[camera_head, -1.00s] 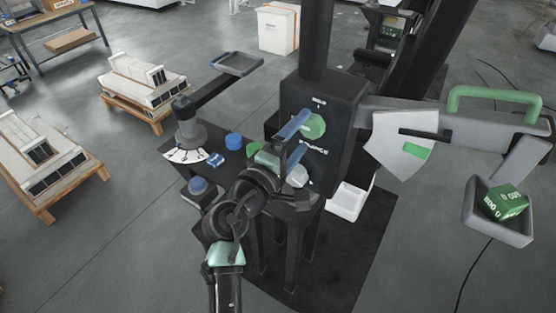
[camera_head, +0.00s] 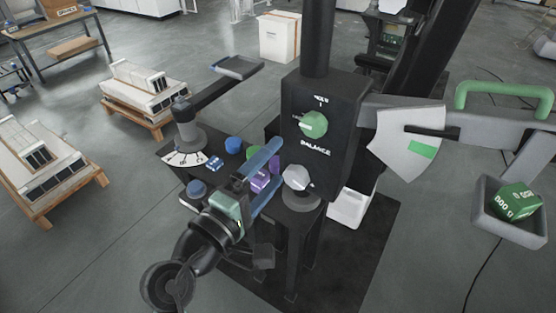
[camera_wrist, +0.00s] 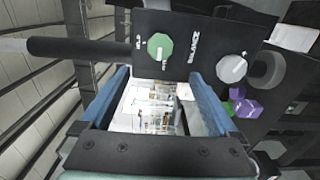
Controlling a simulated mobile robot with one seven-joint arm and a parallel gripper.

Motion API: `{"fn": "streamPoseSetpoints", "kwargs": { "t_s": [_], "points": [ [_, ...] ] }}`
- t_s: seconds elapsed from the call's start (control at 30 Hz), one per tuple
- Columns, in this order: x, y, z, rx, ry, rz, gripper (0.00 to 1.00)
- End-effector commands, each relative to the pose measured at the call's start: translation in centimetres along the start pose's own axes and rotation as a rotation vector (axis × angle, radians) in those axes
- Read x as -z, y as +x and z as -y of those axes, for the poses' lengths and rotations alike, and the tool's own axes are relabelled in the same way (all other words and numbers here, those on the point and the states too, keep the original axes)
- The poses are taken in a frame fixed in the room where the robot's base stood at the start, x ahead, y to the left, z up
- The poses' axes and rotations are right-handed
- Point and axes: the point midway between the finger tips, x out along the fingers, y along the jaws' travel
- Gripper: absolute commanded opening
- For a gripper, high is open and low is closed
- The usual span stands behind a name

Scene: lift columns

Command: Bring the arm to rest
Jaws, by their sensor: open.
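My gripper (camera_head: 279,159) is open, its two blue fingers apart in front of the black column box (camera_head: 328,105). It also shows in the wrist view (camera_wrist: 160,80), with nothing held between the fingers. The box carries a green knob (camera_head: 313,124) and the label BALANCE. A pale grey knob (camera_head: 297,177) sits low to the right of the fingers. Purple pieces (camera_head: 260,181) show behind the fingers in the head view; the wrist view shows them outside the right finger (camera_wrist: 246,107). My arm bends down toward the bottom left.
A dial stand (camera_head: 186,137), blue knob (camera_head: 233,145) and small blue piece (camera_head: 215,163) stand on the black bench left of my gripper. At right, a beam with a green handle (camera_head: 503,90) bears a grey tray (camera_head: 511,231) holding a green block.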

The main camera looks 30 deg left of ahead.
Motion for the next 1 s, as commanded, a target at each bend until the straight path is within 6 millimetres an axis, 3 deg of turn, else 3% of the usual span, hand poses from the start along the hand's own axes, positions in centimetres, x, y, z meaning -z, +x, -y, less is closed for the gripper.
{"fn": "streamPoseSetpoints", "kwargs": {
  "t_s": [0.23,0.37,0.47,0.57,0.67,0.8,0.9,1.0],
  "points": [
    [0.0,0.1,-0.1,-0.001,0.002,0.0,0.96],
    [-1.4,1.4,-2.3,-0.023,0.113,0.009,0.96],
    [-4.2,3.5,-6.6,-0.075,0.325,0.01,0.96],
    [-8.2,5.0,-12.8,-0.168,0.605,-0.02,0.96],
    [-12.4,5.0,-19.4,-0.284,0.87,-0.09,0.96],
    [-17.7,2.6,-28.0,-0.454,1.166,-0.246,0.96],
    [-20.6,-0.2,-32.8,-0.554,1.312,-0.375,0.96],
    [-22.3,-2.9,-36.1,-0.62,1.404,-0.489,0.96]
  ]
}}
